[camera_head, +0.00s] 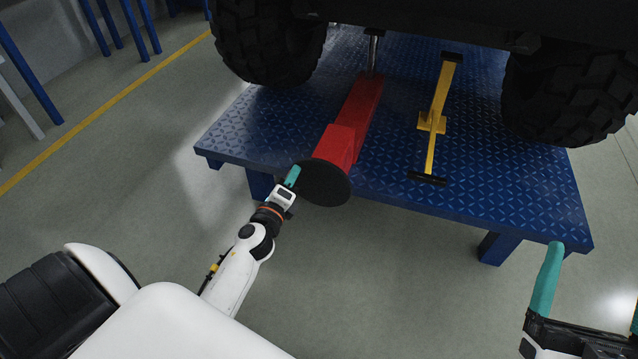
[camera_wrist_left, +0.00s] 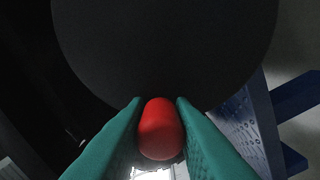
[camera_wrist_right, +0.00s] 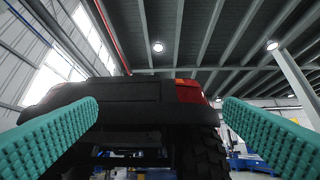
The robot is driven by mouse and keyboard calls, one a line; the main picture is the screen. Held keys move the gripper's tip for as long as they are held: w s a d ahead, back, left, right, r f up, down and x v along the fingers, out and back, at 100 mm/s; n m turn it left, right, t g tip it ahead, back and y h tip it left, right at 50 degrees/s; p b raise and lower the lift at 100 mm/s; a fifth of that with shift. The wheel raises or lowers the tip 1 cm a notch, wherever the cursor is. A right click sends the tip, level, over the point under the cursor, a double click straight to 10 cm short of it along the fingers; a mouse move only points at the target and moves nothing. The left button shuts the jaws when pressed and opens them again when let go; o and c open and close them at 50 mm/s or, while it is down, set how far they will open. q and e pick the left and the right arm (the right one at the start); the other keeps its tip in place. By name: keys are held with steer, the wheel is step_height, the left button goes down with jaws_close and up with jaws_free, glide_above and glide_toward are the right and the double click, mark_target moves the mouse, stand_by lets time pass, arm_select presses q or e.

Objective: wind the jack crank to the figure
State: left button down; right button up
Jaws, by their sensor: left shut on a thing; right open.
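The red jack (camera_head: 350,125) lies on the blue platform under the vehicle, with a steel post at its far end. A round black crank disc (camera_head: 322,184) is on its near end; the disc also fills the top of the left wrist view (camera_wrist_left: 165,45). My left gripper (camera_head: 292,176) is at the disc's left edge. In the left wrist view its teal fingers are shut on the red crank knob (camera_wrist_left: 160,130). My right gripper (camera_head: 590,290) is open and empty at the lower right, apart from the jack. I see no figure or readout.
The blue platform (camera_head: 470,190) has a raised edge and legs. A yellow stand (camera_head: 433,122) with black ends lies right of the jack. Large black tyres (camera_head: 268,45) flank the jack, and the vehicle body hangs low above. Floor in front is clear.

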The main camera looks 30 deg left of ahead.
mark_target(304, 164)
arm_select(q)
steer(key=shift+w+d+r+m, duration=0.1)
steer(key=shift+d+r+m, duration=0.05)
steer(key=shift+r+m, duration=0.2)
arm_select(e)
steer(key=shift+w+f+h, duration=0.25)
steer(key=shift+f+h, duration=0.05)
arm_select(q)
steer(key=shift+r, duration=0.1)
steer(key=shift+w+d+r+m+p, duration=0.1)
steer(key=shift+d+r+m+p, duration=0.2)
steer(key=shift+m, duration=0.35)
steer(key=shift+d+r+m+p, duration=0.25)
steer(key=shift+m, duration=0.35)
steer(key=shift+w+d+r+m+p, duration=0.1)
steer(key=shift+d+r+m+p, duration=0.2)
steer(key=shift+m, duration=0.3)
steer(key=shift+d+m, duration=0.2)
steer(key=shift+m, duration=0.3)
arm_select(e)
step_height(304, 164, down, 6)
steer(key=w+g+h, duration=0.1)
steer(key=w+g, duration=0.2)
steer(key=g, duration=0.2)
steer(key=shift+h, duration=0.3)
steer(key=shift+d+f, duration=0.1)
